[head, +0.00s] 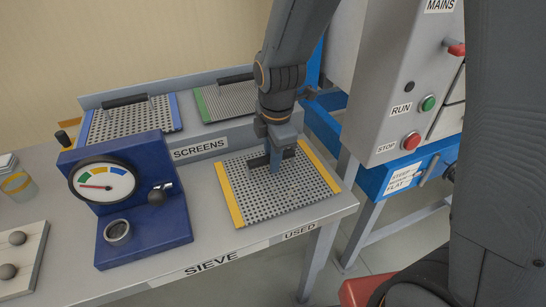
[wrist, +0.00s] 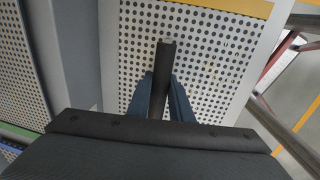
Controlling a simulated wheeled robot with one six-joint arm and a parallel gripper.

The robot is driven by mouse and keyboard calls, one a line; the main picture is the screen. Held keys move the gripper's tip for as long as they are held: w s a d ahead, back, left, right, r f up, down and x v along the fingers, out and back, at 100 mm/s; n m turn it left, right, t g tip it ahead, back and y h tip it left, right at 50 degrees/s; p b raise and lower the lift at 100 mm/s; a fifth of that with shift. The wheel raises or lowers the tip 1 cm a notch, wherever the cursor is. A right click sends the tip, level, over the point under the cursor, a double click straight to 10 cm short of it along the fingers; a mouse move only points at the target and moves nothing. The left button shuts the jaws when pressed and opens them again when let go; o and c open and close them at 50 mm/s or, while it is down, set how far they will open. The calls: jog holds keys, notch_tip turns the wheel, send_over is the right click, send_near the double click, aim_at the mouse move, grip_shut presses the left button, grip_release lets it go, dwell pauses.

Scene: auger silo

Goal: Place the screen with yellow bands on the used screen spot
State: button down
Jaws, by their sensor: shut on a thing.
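The screen with yellow bands (head: 255,203) is a perforated grey plate with a yellow strip along two opposite edges. It lies at the right end of the bench, just behind the label USED (head: 300,233). It also shows in the wrist view (wrist: 210,60). My gripper (head: 275,165) is above the screen's middle, shut on its black bar handle (wrist: 165,65). In the wrist view the two blue fingers (wrist: 160,98) are on either side of the handle. Whether the screen rests fully on the bench cannot be told.
A blue-banded screen (head: 130,120) and a green-banded screen (head: 228,101) sit in the rack labelled SCREENS (head: 200,149). A blue gauge device (head: 145,210) stands left of the yellow-banded screen. A machine with RUN and STOP buttons (head: 411,141) stands to the right.

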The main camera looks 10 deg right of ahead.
aim_at(275, 175)
jog(key=c, duration=1.6)
grip_release()
notch_tip(275, 175, up, 12)
jog(key=s+f+b, duration=0.1)
jog(key=s, duration=0.1)
jog(key=s+d+f+m, duration=0.2)
jog(key=d+f+m, duration=0.1)
jog(key=m, duration=0.3)
jog(key=s+d+f+m, duration=0.3)
jog(key=d+m, duration=0.2)
jog(key=m, duration=0.2)
jog(key=s+d+f+m, duration=0.2)
jog(key=d+f+m, duration=0.1)
jog(key=d+m, duration=0.2)
jog(key=shift+s+f+m+g, duration=0.15)
jog(key=shift+m+g, duration=0.25)
jog(key=shift+m, duration=0.5)
jog(key=shift+s+d+f+m, duration=0.3)
jog(key=shift+s+d+m, duration=0.05)
jog(key=shift+m, duration=0.35)
